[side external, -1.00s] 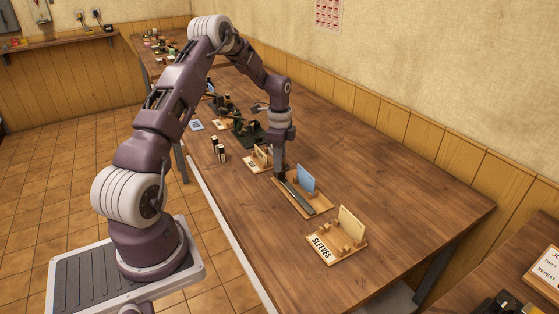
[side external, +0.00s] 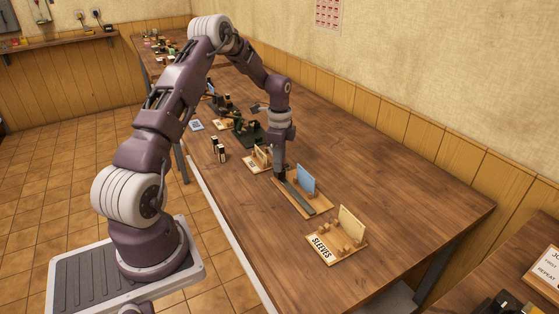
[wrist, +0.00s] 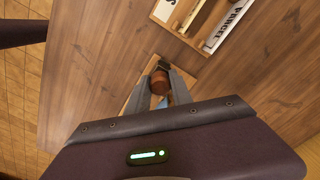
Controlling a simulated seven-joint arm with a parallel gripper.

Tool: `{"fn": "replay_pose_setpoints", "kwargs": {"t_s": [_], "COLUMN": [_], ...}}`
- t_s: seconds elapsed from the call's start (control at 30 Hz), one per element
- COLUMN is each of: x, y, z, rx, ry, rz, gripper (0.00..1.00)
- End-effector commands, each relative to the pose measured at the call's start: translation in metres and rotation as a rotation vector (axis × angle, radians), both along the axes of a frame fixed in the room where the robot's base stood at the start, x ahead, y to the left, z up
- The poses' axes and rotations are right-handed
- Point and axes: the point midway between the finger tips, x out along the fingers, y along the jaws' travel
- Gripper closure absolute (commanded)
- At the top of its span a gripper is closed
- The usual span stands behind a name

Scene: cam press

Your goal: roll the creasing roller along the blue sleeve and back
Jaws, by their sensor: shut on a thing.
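My gripper (side external: 279,174) points down at the board's far-left end. In the wrist view my gripper (wrist: 160,90) is shut on a round brown wooden knob (wrist: 159,82), which I take to be the handle of the creasing roller. The roller's lower part is hidden by the fingers.
A wooden stand marked SLEEVES (side external: 336,247) holds a cream card nearer the camera. Another small stand with a card (side external: 258,159) is close behind my gripper. Two small dark bottles (side external: 218,150) and a dark green press (side external: 247,133) stand farther off. The table's right side is clear.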

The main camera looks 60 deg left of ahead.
Motion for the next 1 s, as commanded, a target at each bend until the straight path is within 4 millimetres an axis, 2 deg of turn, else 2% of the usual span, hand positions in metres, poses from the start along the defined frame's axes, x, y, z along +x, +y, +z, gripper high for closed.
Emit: {"fn": "replay_pose_setpoints", "kwargs": {"t_s": [0.43,0.57,0.67,1.0], "x": [0.001,0.001,0.001,0.001], "y": [0.000,-0.009,-0.025,-0.112], "z": [0.001,0.001,0.002,0.001], "rx": [0.001,0.001,0.001,0.001], "ry": [-0.003,-0.002,-0.002,-0.002], "rz": [0.000,-0.002,-0.004,-0.006], "gripper": [1.00,1.00,1.00,1.00]}}
